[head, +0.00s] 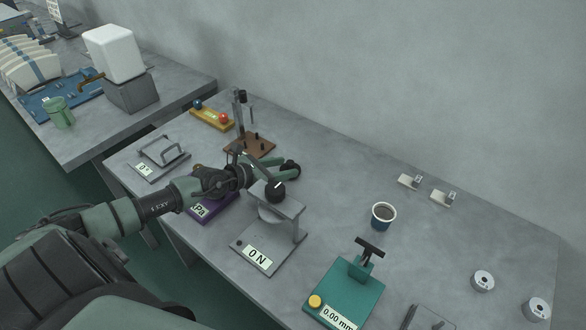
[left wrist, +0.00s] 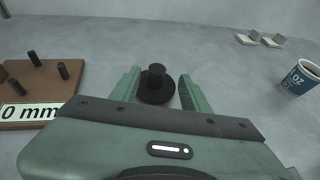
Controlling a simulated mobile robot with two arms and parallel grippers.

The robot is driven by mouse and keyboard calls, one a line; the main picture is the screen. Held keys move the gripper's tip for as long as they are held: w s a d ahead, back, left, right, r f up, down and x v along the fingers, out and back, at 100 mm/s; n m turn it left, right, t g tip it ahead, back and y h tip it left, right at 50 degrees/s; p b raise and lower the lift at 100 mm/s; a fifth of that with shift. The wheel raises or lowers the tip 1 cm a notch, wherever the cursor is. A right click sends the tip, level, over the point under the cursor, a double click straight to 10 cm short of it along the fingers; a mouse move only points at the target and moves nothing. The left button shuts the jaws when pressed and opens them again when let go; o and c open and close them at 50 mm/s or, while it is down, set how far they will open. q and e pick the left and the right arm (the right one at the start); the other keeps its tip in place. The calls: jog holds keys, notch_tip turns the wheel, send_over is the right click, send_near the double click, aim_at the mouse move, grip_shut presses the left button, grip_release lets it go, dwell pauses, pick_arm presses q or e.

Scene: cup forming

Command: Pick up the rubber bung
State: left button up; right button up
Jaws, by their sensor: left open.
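The rubber bung is a black disc with a knob on top. In the left wrist view the bung (left wrist: 156,84) stands on the grey bench between the two green fingers of my left gripper (left wrist: 160,90). The fingers are open on either side of it, and I cannot tell whether either touches it. In the head view the bung (head: 293,168) is a dark shape at the tips of my left gripper (head: 283,168), partly hidden by the fingers. My right gripper is not in view.
A brown pegged stand (head: 250,144) is just behind my left gripper. A grey press marked 0 N (head: 258,255) stands in front of it. A blue cup (head: 383,216) is to the right, with a teal gauge (head: 345,290) nearer. The bench between bung and cup is clear.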

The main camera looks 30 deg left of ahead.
aim_at(293, 162)
pick_arm(q)
jog(key=x, duration=0.4)
jog(key=b+x, duration=0.1)
jog(key=x, duration=0.1)
jog(key=shift+w+a+r, duration=0.15)
jog(key=shift+w+r, duration=0.1)
jog(key=shift+r, duration=0.05)
jog(key=shift+s, duration=0.1)
grip_shut()
